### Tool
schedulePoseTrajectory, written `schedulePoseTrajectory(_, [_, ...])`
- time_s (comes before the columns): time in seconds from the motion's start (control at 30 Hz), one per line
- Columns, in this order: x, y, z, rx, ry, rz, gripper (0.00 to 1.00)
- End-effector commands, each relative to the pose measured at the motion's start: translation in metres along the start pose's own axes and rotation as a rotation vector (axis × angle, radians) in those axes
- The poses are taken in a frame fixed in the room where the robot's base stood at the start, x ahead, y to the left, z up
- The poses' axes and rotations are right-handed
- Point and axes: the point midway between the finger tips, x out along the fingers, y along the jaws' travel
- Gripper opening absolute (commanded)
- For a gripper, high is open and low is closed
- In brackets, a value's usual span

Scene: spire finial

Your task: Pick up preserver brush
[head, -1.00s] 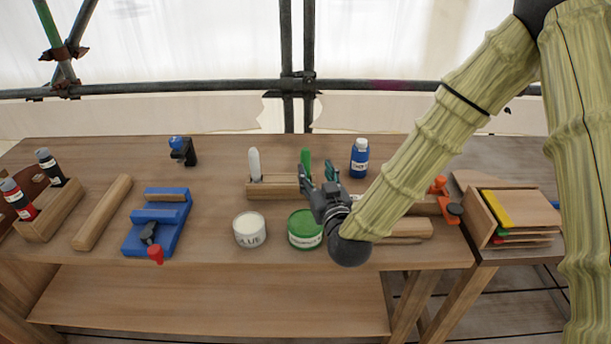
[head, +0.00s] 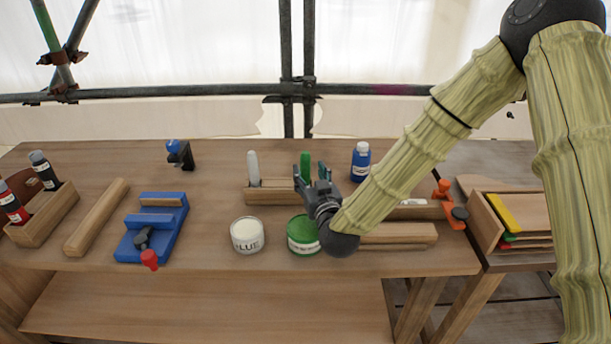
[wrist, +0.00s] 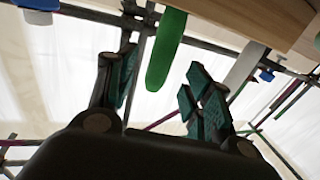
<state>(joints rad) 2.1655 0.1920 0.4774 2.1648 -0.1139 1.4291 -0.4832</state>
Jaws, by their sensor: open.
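The brush with the green handle (head: 305,163) stands upright in a wooden holder (head: 268,197) at the middle of the bench; I take it as the preserver brush. Its lower part is hidden. My gripper (head: 311,178) is open and empty, just in front of the green handle in the head view. In the wrist view, the green handle (wrist: 165,52) hangs in from the top, in line with the gap between the open fingers (wrist: 162,90). The fingers do not visibly touch it. A second brush with a white handle (head: 253,168) stands left of it in the same holder.
A white tin (head: 247,236) and a green tin (head: 303,236) stand in front of the holder, the green one close below my gripper. A blue bottle (head: 360,162) stands to the right behind. A blue fixture (head: 155,225) lies left. Bench between fixture and holder is clear.

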Motion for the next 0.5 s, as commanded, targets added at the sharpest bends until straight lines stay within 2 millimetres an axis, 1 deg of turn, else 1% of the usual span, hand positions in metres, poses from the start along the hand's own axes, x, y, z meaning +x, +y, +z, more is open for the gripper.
schedulePoseTrajectory(0.07, [0.006,0.0,-0.002,0.001,0.0,0.001,0.51])
schedulePoseTrajectory(0.2, [0.025,0.001,-0.005,0.002,0.002,0.001,0.51])
schedulePoseTrajectory(0.3, [0.038,0.0,-0.004,0.001,0.0,0.0,0.51])
schedulePoseTrajectory(0.4, [0.046,0.0,-0.004,0.001,0.001,0.0,0.51])
schedulePoseTrajectory(0.5, [0.05,0.001,-0.003,0.0,0.0,0.0,0.51])
